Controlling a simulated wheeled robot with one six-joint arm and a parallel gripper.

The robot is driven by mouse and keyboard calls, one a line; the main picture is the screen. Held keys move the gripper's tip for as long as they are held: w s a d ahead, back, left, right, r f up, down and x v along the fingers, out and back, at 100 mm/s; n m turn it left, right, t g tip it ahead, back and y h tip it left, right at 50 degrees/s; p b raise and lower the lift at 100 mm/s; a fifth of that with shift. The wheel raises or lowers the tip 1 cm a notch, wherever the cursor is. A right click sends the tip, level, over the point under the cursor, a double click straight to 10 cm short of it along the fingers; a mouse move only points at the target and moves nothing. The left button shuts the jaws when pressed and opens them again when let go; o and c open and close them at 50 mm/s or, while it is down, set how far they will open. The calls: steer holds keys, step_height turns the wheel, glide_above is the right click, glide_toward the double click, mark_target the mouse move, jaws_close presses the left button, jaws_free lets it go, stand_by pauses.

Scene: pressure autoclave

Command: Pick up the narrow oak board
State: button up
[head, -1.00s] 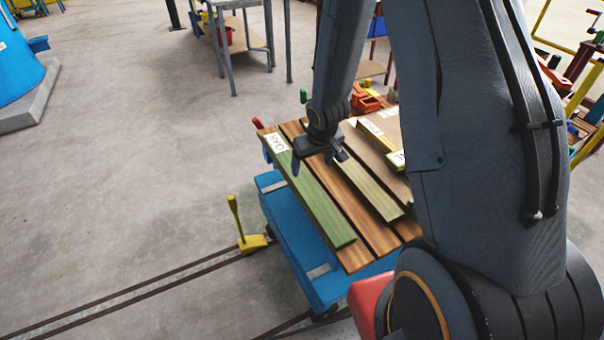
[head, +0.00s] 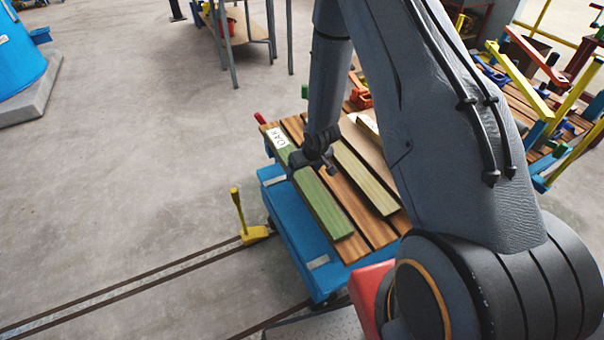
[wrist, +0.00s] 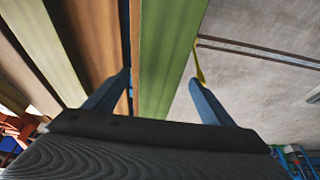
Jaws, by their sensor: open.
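The narrow oak board (head: 325,209) is a long green board lying flat along the left side of the slatted cart top. Its white label, reading OAK, shows at its far end. My gripper (head: 312,168) is over the middle of this board, open and empty. In the wrist view the board (wrist: 168,50) runs between the two spread fingers of my gripper (wrist: 160,82), one on each side. I cannot tell how far above it the fingertips are. Part of the board is hidden by the gripper in the head view.
A second, paler green board (head: 366,182) lies to the right on the slatted top (head: 377,232) of the blue cart (head: 294,235). My arm hides the cart's right side. A yellow lever (head: 240,215) stands left of the cart by floor rails. The floor farther left is clear.

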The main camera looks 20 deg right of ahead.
steer(key=shift+x, duration=0.95)
steer(key=shift+c, duration=0.3)
steer(key=shift+w+r, duration=0.1)
steer(key=c, duration=1.7)
